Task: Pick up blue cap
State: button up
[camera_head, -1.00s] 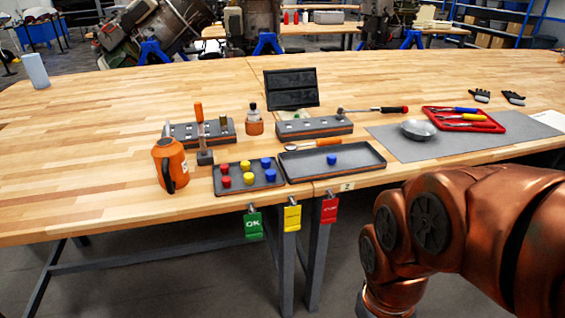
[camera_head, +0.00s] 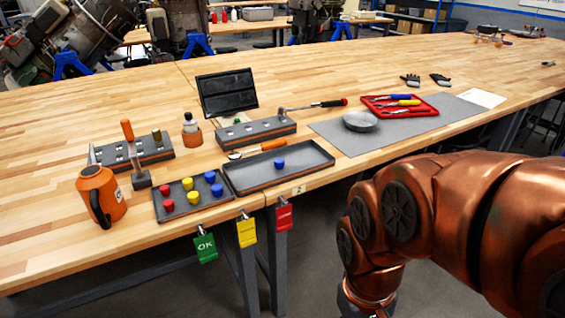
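One blue cap (camera_head: 280,163) sits alone in the larger dark tray (camera_head: 252,184) on the workbench. Two more blue caps, the upper one (camera_head: 210,176) and the lower one (camera_head: 217,190), lie at the right side of the smaller dark tray (camera_head: 180,215). Red and yellow caps share that smaller tray. My copper-coloured arm fills the lower right of the view, in front of the bench. My gripper is not visible.
An orange kettle (camera_head: 100,197) and a hammer (camera_head: 137,160) stand left of the trays. Grey blocks, a bottle (camera_head: 192,131) and a dark screen (camera_head: 227,93) are behind. A metal bowl (camera_head: 360,120) and red tool tray (camera_head: 400,106) lie right. Tags (camera_head: 205,248) hang at the front edge.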

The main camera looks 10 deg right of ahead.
aim_at(279, 162)
jog(key=u, duration=0.05)
jog(key=k, duration=0.5)
jog(key=u, duration=1.4)
jog(key=i, duration=1.25)
jog(key=z, duration=1.4)
